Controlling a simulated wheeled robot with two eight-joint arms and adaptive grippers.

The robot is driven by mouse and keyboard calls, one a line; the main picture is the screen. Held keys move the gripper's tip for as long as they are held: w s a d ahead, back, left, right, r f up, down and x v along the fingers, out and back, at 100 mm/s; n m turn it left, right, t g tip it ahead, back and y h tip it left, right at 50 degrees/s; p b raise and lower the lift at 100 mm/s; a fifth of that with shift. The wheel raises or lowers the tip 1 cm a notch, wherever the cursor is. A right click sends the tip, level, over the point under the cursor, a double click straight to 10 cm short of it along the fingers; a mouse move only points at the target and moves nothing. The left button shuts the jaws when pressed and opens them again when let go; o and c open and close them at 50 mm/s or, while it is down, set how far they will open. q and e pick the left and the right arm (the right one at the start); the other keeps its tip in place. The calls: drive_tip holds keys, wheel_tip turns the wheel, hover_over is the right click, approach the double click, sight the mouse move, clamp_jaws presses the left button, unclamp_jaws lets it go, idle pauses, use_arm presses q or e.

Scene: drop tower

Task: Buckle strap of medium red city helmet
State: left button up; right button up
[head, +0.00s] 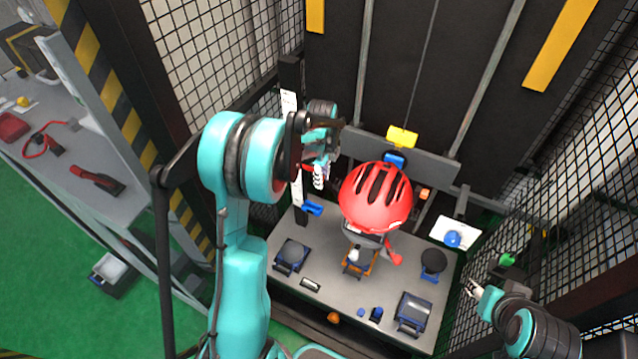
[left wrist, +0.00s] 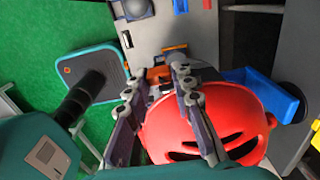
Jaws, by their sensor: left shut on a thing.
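The red helmet (head: 375,193) with dark vents sits on a small stand with an orange base (head: 358,262) on the grey table. A red strap end (head: 394,257) hangs at its lower right. My left gripper (head: 319,181) is just left of the helmet, fingers pointing down. In the left wrist view the helmet (left wrist: 205,120) lies beside and behind the fingers (left wrist: 160,78). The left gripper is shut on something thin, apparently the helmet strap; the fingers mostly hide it. My right gripper (head: 472,289) is right of the table, away from the helmet; its jaw opening is too small to judge.
The grey table (head: 330,262) bears dark blue devices (head: 292,256), (head: 413,312) and a black round pad (head: 433,262). A white plate with a blue knob (head: 453,238) is at the right. Mesh walls (head: 570,185) stand close by. A side bench (head: 75,160) is at the left.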

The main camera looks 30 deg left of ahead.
use_arm(q)
drive_tip(key=shift+w+d+r, duration=0.35)
drive_tip(key=shift+w+d, duration=0.3)
drive_tip(key=shift+w+d+r, duration=0.3)
drive_tip(key=shift+w+d, duration=0.35)
drive_tip(key=shift+w, duration=0.05)
drive_tip(key=shift+w+d+r, duration=0.35)
drive_tip(key=shift+w+d, duration=0.3)
drive_tip(key=shift+f+b, duration=0.4)
drive_tip(key=shift+f, duration=0.2)
drive_tip(key=shift+f+b, duration=0.85)
drive_tip(key=shift+f, duration=0.25)
drive_tip(key=shift+f, duration=0.25)
drive_tip(key=o, duration=0.8)
drive_tip(key=shift+r, duration=0.1)
drive_tip(key=shift+o, duration=0.2)
